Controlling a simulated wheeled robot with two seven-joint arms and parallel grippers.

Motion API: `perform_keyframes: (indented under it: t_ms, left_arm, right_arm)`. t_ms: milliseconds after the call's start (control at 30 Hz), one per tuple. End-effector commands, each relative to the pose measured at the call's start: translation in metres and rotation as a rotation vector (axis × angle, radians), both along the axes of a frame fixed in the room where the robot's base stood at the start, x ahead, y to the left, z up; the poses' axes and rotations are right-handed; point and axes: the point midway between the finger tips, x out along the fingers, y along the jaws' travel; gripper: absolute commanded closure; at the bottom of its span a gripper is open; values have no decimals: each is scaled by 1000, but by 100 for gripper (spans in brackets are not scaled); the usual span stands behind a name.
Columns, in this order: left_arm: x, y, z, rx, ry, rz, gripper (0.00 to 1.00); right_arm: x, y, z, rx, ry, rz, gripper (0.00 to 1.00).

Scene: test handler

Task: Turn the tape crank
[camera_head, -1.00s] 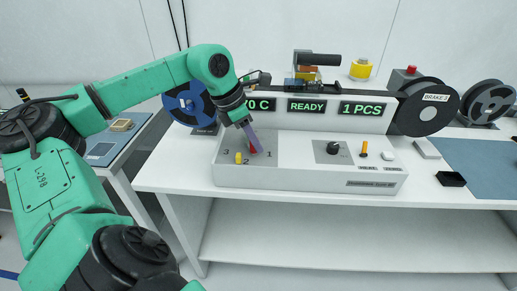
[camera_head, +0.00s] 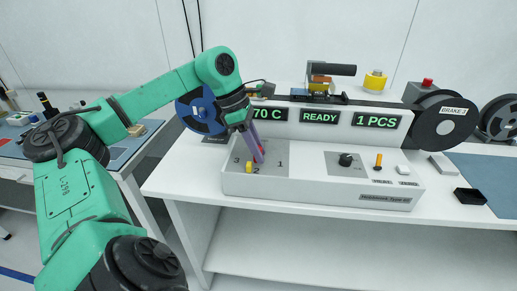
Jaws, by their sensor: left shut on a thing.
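The test handler (camera_head: 330,186) is a white console on the bench with a grey dial plate (camera_head: 275,171) marked 1, 2 and 3 at its left. My left gripper (camera_head: 258,156), with purple fingers, points down over this plate. A yellow peg (camera_head: 249,167) stands just left of the fingertips, between the marks 3 and 2. My right gripper is not in view.
A blue reel (camera_head: 197,112) stands behind my left forearm, and a black reel (camera_head: 442,122) is at the right. A black knob (camera_head: 345,159) and an orange lever (camera_head: 378,160) sit on the console's right side. Display panels (camera_head: 320,117) rise behind.

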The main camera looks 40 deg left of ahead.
Motion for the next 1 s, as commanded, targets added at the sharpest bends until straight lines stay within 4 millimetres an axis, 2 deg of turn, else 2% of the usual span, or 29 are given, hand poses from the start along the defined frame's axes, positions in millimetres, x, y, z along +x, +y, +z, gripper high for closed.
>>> perform_keyframes:
  t_ms: [167, 200, 233, 267, 567, 667, 767, 1000]
  left_arm:
    - [1, 1, 2, 0, -6, 4, 100]
    - [1, 1, 2, 0, -6, 4, 57]
    - [1, 1, 2, 1, -5, 4, 45]
    - [1, 1, 2, 1, -4, 4, 42]
    - [0, 1, 2, 0, -2, 3, 42]
    - [-1, 4, 11, 1, -4, 5, 42]
    - [-7, 10, 32, 0, -5, 6, 42]
    - [-23, 33, 101, 2, -2, 7, 42]
  right_arm:
    - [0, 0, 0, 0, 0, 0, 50]
    - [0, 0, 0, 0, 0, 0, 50]
    - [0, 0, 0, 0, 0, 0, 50]
    - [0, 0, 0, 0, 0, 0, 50]
    - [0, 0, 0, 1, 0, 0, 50]
    - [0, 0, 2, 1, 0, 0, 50]
    - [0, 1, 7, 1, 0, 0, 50]
    - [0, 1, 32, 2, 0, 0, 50]
